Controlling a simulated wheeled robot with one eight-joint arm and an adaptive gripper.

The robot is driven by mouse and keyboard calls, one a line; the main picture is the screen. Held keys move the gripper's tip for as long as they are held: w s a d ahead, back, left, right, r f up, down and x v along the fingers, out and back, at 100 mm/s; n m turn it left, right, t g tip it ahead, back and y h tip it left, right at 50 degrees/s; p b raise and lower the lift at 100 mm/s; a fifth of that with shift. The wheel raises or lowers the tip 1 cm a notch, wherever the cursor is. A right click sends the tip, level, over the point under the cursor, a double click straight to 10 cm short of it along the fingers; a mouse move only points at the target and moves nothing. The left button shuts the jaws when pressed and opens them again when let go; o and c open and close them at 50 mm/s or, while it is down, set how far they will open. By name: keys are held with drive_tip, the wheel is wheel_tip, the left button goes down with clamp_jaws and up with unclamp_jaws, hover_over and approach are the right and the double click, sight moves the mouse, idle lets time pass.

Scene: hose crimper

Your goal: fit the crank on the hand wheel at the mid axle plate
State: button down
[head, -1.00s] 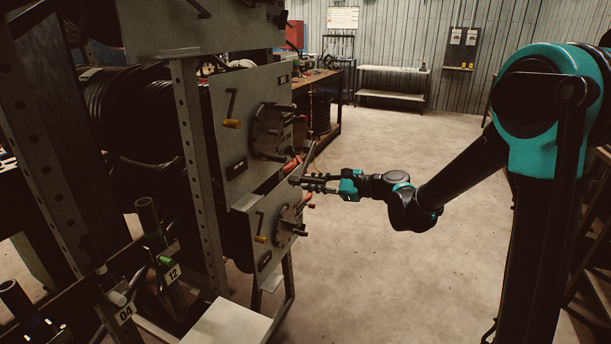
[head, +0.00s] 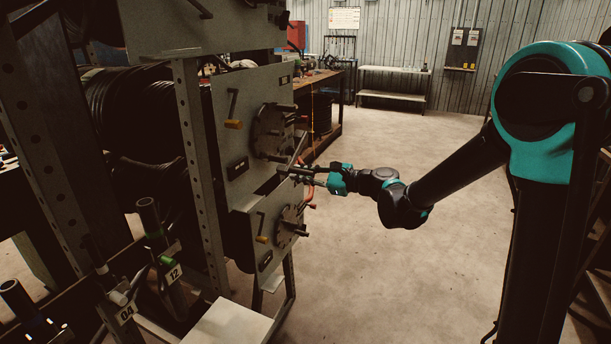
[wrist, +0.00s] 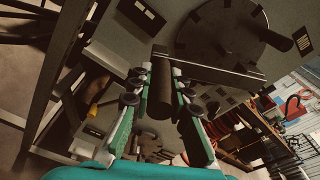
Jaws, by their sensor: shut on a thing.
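The mid axle plate (head: 231,156) is the grey panel in the middle of the rack, with the dark round hand wheel (head: 268,128) on its right part. In the wrist view the wheel (wrist: 222,30) is at the top, with a dark peg sticking out at its right. My gripper (head: 306,176) is just right of the wheel's lower edge. In the wrist view its fingers (wrist: 160,100) are shut on the crank's dark round grip (wrist: 161,85). The crank's flat bar (wrist: 208,67) lies crosswise beyond the fingertips, below the wheel. I cannot tell whether it touches the wheel.
A lower plate (head: 249,225) with its own wheel (head: 287,227) is below my gripper. Another plate (head: 190,30) is above. A rack upright (head: 198,170) stands left. The floor (head: 400,280) to the right is clear.

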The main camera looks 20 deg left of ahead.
sight(306, 172)
drive_tip(key=shift+w+a, duration=0.2)
drive_tip(key=shift+a, duration=2.5)
drive_tip(key=shift+w+a, duration=0.15)
drive_tip(key=shift+a, duration=1.75)
drive_tip(key=c, duration=1.3)
unclamp_jaws()
drive_tip(key=shift+c, duration=0.2)
drive_tip(key=d, duration=0.4)
drive_tip(key=s+d, duration=0.1)
drive_tip(key=d, duration=0.3)
drive_tip(key=d+r, duration=0.1)
drive_tip(key=d, duration=0.2)
drive_tip(key=shift+s+d+r, duration=0.1)
drive_tip(key=shift+s+d, duration=0.25)
drive_tip(key=shift+d, duration=0.05)
